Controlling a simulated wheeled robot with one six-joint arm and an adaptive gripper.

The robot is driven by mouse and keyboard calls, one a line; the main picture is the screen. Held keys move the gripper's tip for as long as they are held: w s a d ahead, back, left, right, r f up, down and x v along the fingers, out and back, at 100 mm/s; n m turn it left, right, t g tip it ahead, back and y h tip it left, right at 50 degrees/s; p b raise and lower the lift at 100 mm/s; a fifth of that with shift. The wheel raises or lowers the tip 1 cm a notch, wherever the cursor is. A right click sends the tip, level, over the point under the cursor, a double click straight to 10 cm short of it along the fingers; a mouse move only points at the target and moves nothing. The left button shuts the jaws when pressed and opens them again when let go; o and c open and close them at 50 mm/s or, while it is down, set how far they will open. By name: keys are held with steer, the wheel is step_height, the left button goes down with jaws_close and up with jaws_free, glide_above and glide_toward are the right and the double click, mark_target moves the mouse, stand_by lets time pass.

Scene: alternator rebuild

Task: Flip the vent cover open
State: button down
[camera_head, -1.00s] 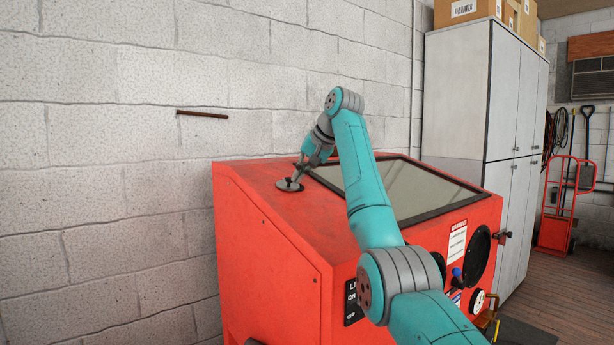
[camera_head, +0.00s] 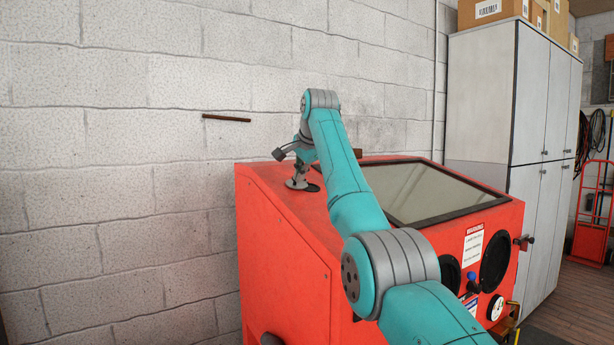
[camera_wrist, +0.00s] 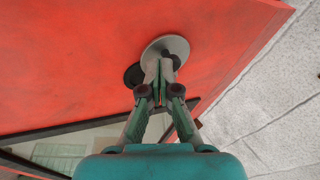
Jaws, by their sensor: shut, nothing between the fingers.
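The vent cover is a grey round disc (camera_head: 295,184) with a small dark knob, on the sloped top of the red cabinet near its left end. In the wrist view the disc (camera_wrist: 178,44) lies beside a dark round spot (camera_wrist: 132,76), which looks like the vent opening and is partly overlapped by the disc. That dark spot also shows right of the disc in the head view (camera_head: 314,188). My gripper (camera_wrist: 163,66) is shut and empty, its fingertips over the disc's near edge, close to the knob (camera_wrist: 174,61). Whether they touch is unclear.
The red cabinet (camera_head: 285,240) has a framed glass window (camera_head: 425,190) right of the vent. A block wall (camera_head: 120,180) stands behind it, with a rusty rod (camera_head: 226,118) sticking out. A tall grey locker (camera_head: 505,90) stands at the right.

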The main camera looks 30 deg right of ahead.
steer(key=shift+w+a+m+h, duration=0.3)
steer(key=shift+w+a+m, duration=0.1)
steer(key=shift+m, duration=0.5)
steer(key=shift+w+a+r, duration=0.15)
steer(key=shift+w+a, duration=0.1)
